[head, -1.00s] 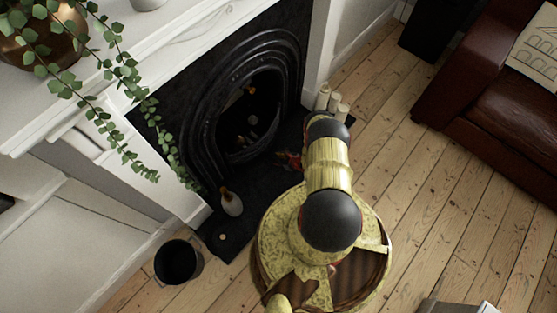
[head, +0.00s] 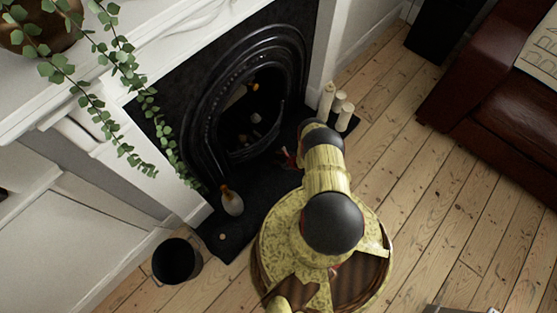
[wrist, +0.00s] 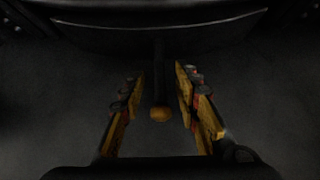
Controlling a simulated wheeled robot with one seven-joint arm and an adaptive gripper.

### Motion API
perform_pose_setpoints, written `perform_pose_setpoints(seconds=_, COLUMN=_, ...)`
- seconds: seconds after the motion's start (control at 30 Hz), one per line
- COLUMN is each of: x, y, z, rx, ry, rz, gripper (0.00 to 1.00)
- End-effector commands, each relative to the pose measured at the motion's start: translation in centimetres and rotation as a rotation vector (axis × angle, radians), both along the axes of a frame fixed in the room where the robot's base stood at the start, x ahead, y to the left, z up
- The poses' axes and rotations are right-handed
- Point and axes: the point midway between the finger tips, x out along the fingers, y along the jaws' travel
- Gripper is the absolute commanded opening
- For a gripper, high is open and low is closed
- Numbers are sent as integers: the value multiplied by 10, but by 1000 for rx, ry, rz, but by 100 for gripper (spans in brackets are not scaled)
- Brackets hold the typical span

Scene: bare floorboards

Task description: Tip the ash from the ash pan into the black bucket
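In the wrist view, a dark pan-like front (wrist: 160,38), which looks like the ash pan, spans the top. A thin dark handle with a brass-coloured knob (wrist: 160,114) runs from it towards me. My gripper (wrist: 159,72) is open, one yellow-and-red finger on each side of the handle, with gaps between. In the head view my gripper (head: 288,157) is low at the fireplace opening, partly hidden by my arm. I cannot make out the pan there, and no ash is clearly visible. The black bucket (head: 177,262) stands upright on the floorboards left of the hearth.
A pale bottle (head: 231,202) stands on the dark hearth (head: 232,236) between bucket and fireplace. White candles (head: 342,110) stand at the hearth's right end. Trailing ivy (head: 125,105) hangs from the mantel. A brown sofa (head: 490,110) is at right, with free floor before it.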

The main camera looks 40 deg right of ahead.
Motion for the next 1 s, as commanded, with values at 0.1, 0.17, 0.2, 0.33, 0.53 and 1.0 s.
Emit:
perform_pose_setpoints(seconds=0.1, x=8, y=1, z=-8, rx=-1, ry=-2, rz=1, gripper=32)
perform_pose_setpoints(seconds=0.17, x=9, y=1, z=-9, rx=-1, ry=-2, rz=1, gripper=32)
perform_pose_setpoints(seconds=0.2, x=10, y=1, z=-9, rx=-1, ry=-1, rz=1, gripper=32)
perform_pose_setpoints(seconds=0.33, x=10, y=1, z=-9, rx=-1, ry=-1, rz=1, gripper=32)
perform_pose_setpoints(seconds=0.53, x=10, y=1, z=-9, rx=-1, ry=-1, rz=1, gripper=29)
perform_pose_setpoints(seconds=1.0, x=10, y=1, z=-9, rx=0, ry=-1, rz=0, gripper=2)
